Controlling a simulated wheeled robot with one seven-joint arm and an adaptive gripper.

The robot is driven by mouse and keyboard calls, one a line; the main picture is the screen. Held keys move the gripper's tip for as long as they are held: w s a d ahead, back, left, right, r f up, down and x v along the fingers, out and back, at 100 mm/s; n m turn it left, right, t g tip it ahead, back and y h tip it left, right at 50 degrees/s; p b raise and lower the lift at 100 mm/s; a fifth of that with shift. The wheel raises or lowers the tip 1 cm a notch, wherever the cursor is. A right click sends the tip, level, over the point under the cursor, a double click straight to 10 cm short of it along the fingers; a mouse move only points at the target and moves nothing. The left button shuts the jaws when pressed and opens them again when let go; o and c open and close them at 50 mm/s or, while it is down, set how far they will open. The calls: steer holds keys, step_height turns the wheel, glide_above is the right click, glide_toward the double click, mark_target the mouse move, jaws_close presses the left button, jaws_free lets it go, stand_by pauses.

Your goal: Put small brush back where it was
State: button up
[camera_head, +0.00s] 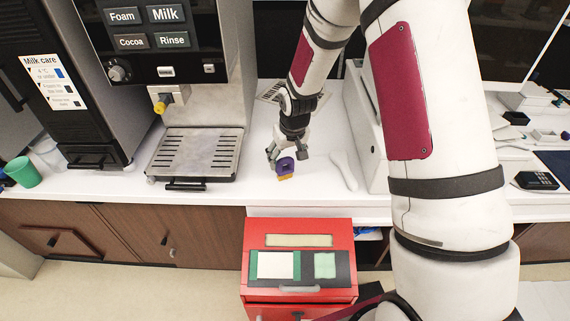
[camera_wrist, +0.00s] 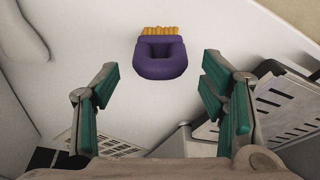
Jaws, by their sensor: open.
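The small brush (camera_head: 286,166) has a purple looped handle and yellow-orange bristles. It rests on the white counter, to the right of the coffee machine's drip tray. In the wrist view the brush (camera_wrist: 160,55) lies ahead of my gripper, roughly centred between the fingers, with its bristles pointing away. My gripper (camera_head: 281,153) is just above and beside the brush in the head view. In the wrist view my gripper (camera_wrist: 160,98) has its teal-padded fingers spread wide, with nothing between them. I cannot tell from the head view whether a finger touches the brush.
The coffee machine's grated drip tray (camera_head: 196,154) stands left of my gripper. A white elongated object (camera_head: 344,171) lies to the right, by a white till housing (camera_head: 368,130). A red cabinet (camera_head: 299,260) stands below the counter edge. A green cup (camera_head: 24,172) is far left.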

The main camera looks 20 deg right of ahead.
steer(key=s+r+t, duration=0.1)
steer(key=s+r, duration=0.6)
steer(key=r, duration=0.5)
steer(key=s+r, duration=0.7)
steer(key=r, duration=0.4)
steer(key=s+r, duration=0.3)
steer(key=s, duration=0.6)
steer(key=s+r, duration=0.3)
steer(key=s, duration=0.5)
steer(key=shift+s+r+m+t, duration=0.15)
steer(key=shift+s+m+t, duration=0.25)
